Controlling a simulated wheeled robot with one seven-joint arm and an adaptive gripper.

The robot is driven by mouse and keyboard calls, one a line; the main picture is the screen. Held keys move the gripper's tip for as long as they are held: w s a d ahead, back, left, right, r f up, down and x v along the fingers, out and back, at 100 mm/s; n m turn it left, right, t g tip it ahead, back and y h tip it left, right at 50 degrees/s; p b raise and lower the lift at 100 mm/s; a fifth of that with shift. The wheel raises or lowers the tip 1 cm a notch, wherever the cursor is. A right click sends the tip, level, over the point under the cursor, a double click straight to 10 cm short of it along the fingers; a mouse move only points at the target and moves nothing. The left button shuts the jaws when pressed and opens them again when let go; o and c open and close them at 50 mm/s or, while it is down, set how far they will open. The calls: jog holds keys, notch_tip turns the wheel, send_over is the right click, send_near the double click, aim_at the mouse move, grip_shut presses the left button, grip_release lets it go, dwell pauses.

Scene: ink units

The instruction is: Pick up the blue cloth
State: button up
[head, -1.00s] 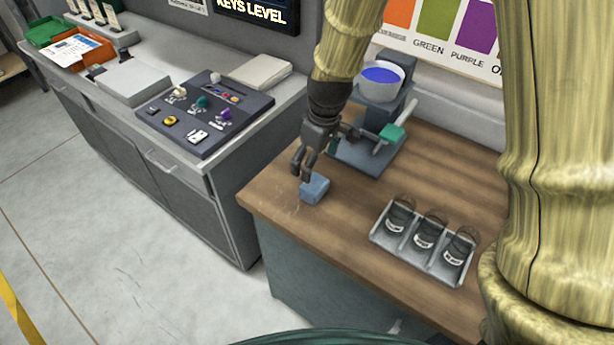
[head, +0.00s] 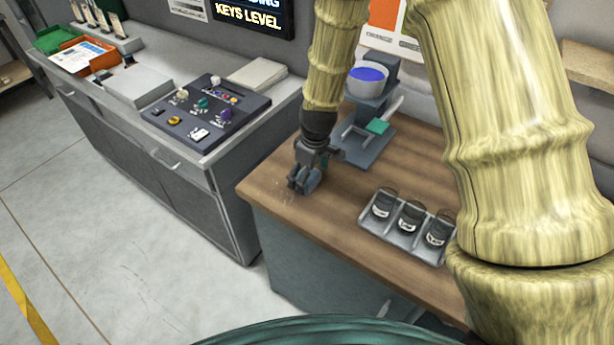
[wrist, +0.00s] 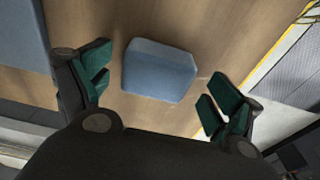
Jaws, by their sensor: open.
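The blue cloth is a small folded block (wrist: 158,71) lying on the wooden tabletop. In the wrist view it sits between my two spread green-padded fingers, with a gap on each side. My gripper (head: 301,187) points down near the table's left edge in the head view and largely hides the cloth there. The gripper (wrist: 155,88) is open and holds nothing. Whether the fingertips are at the cloth's height is hard to tell.
Behind the gripper stands a blue-grey press (head: 360,145) with a bowl of blue ink (head: 368,79). A metal tray (head: 372,227) holds three dark jars to the right. A control panel (head: 196,140) lies on the grey cabinet at left. The table's front-left corner is clear.

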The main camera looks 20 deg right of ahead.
jog(key=shift+s, duration=0.25)
jog(key=shift+w+f, duration=0.1)
jog(key=shift+f, duration=0.2)
jog(key=shift+w+f, duration=0.55)
jog(key=shift+w, duration=0.15)
jog(key=shift+s+r, duration=0.35)
jog(key=shift+s, duration=0.05)
jog(key=c, duration=0.9)
jog(key=shift+w+f, duration=0.1)
jog(key=shift+f, duration=0.05)
jog(key=shift+c, duration=0.2)
